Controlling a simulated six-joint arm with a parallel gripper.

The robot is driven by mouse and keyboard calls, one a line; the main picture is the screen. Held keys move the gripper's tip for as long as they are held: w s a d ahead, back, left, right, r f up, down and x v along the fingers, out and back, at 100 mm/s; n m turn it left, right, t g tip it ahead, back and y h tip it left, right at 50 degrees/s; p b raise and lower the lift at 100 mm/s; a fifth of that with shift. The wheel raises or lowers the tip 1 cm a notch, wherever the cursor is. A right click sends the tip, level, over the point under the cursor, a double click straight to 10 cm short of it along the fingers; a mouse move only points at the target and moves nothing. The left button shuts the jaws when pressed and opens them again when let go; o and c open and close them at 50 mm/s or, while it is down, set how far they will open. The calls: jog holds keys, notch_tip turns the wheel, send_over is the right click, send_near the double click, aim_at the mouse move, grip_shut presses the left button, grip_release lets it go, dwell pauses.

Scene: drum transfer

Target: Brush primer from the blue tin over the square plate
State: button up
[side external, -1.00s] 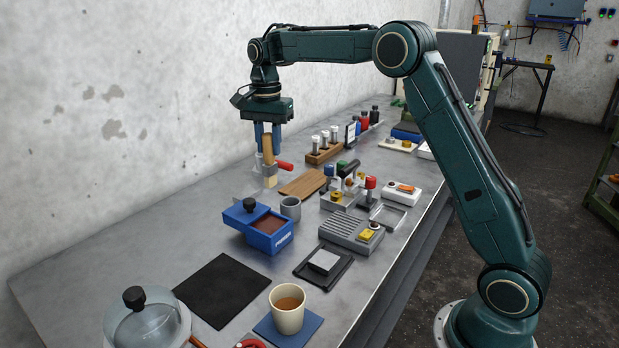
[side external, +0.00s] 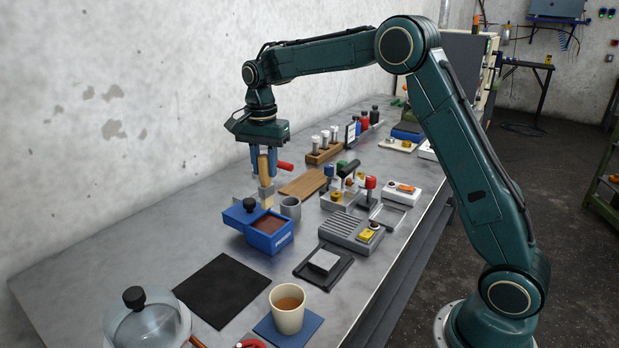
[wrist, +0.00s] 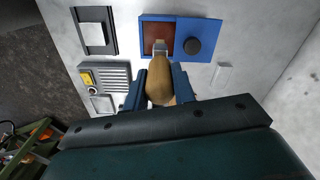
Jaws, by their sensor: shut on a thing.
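My gripper (side external: 264,160) is shut on the wooden handle of a brush (side external: 265,180), which hangs upright with its bristles down. The bristle end is over the back part of the blue tin (side external: 268,241), close to its rim; I cannot tell whether it touches the primer. The tin is open, with brown-red primer inside and a lid with a black knob set to its left. In the wrist view the brush handle (wrist: 159,82) points to the tin's opening (wrist: 158,38). The square plate (side external: 323,261) is light grey and lies on a black base in front of the tin.
A grey ribbed box (side external: 350,233) with a yellow switch is to the right. A black mat (side external: 222,290) lies bare at front left. A cream cup (side external: 288,308) of brown liquid stands on a blue mat.

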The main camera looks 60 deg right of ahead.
aim_at(266, 185)
jog(key=shift+f, duration=2.25)
jog(key=shift+f, duration=0.65)
dwell(1.0)
jog(key=shift+r, duration=3.6)
jog(key=s+a+f+n, duration=0.2)
jog(key=a+f+n, duration=0.5)
jog(key=a+n, duration=0.1)
jog(key=s+d+f+n, duration=0.3)
jog(key=s+n, duration=0.4)
jog(key=shift+s, duration=0.25)
